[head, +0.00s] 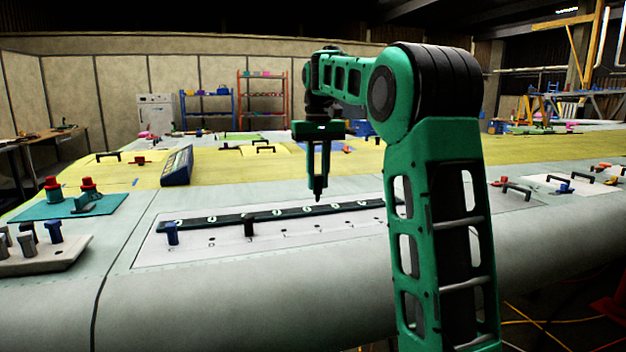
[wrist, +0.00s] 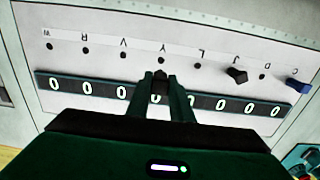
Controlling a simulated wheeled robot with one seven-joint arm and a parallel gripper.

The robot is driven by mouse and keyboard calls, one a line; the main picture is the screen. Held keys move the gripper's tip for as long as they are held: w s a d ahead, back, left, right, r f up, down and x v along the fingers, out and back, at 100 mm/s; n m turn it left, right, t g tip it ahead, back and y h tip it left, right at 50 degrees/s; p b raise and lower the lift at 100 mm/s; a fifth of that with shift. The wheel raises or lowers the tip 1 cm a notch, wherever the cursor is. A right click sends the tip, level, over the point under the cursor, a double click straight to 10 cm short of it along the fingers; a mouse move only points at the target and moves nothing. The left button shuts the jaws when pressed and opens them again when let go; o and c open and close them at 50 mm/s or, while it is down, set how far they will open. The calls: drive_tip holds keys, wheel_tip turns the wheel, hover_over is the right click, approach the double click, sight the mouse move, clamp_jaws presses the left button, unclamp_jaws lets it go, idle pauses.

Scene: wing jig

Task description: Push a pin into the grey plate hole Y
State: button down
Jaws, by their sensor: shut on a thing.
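The grey plate (head: 290,247) is a pale panel with a row of small holes, lying in front of my arm. My gripper (head: 318,190) points down above the plate and is shut on a dark pin (wrist: 160,83). In the wrist view the pin is just below an empty hole (wrist: 160,60). The head view shows it apart from the plate. A black pin (head: 249,227) and a blue pin (head: 171,234) stand in other holes.
A dark strip with white marks (head: 275,216) runs along the holes. A pale block with grey pins (head: 72,252) and a teal mat with red-topped parts (head: 112,205) lie at the left. A blue-grey box (head: 177,166) stands behind. The panel front is clear.

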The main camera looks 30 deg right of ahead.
sight(317, 195)
drive_tip(key=shift+a+f, duration=0.15)
drive_tip(key=shift+f, duration=3.05)
drive_tip(key=shift+s, duration=0.2)
drive_tip(key=shift+f, duration=0.15)
drive_tip(key=shift+f, duration=1.25)
drive_tip(key=c, duration=1.5)
unclamp_jaws()
